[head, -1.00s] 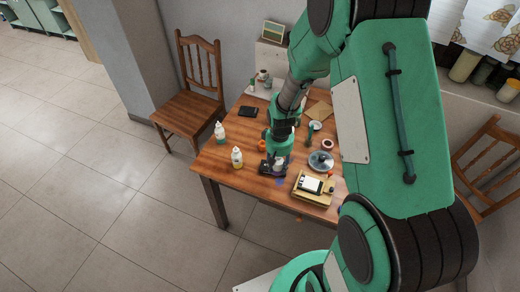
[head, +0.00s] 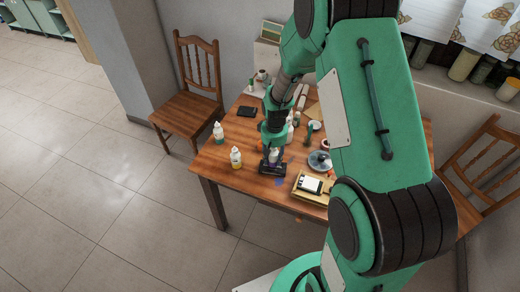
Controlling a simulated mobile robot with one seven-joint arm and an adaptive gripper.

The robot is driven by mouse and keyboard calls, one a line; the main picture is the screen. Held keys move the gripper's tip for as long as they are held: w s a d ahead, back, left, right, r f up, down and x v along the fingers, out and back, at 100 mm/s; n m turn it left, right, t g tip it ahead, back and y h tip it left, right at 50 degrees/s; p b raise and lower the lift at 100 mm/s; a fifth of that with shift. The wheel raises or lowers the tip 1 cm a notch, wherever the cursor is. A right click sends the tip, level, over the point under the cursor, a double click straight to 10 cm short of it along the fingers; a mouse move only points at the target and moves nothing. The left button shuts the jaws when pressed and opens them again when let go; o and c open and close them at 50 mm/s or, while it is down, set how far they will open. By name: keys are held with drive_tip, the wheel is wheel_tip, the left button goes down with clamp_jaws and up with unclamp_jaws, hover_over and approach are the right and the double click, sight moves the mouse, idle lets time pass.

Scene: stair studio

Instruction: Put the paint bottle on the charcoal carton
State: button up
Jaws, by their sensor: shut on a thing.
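My gripper (head: 273,158) points down over the near part of the wooden table, shut on a small pale paint bottle (head: 273,154) with a purplish tint. The bottle is partly hidden by the fingers. The charcoal carton (head: 271,170), a low dark box, lies on the table directly under the gripper. The bottle's base is at or just above its top; I cannot tell whether they touch.
Two other bottles, one teal-based (head: 218,131) and one yellow (head: 236,157), stand to the left. A yellowish tray (head: 299,194) and a grey round dish (head: 320,161) are to the right. A chair (head: 186,108) stands at the left.

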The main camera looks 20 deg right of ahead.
drive_tip(key=shift+f, duration=0.95)
drive_tip(key=shift+f, duration=0.1)
drive_tip(key=o, duration=1.3)
drive_tip(key=shift+o, duration=0.2)
wheel_tip(320, 180, up, 12)
drive_tip(key=shift+r+p, duration=0.15)
drive_tip(key=shift+p, duration=0.95)
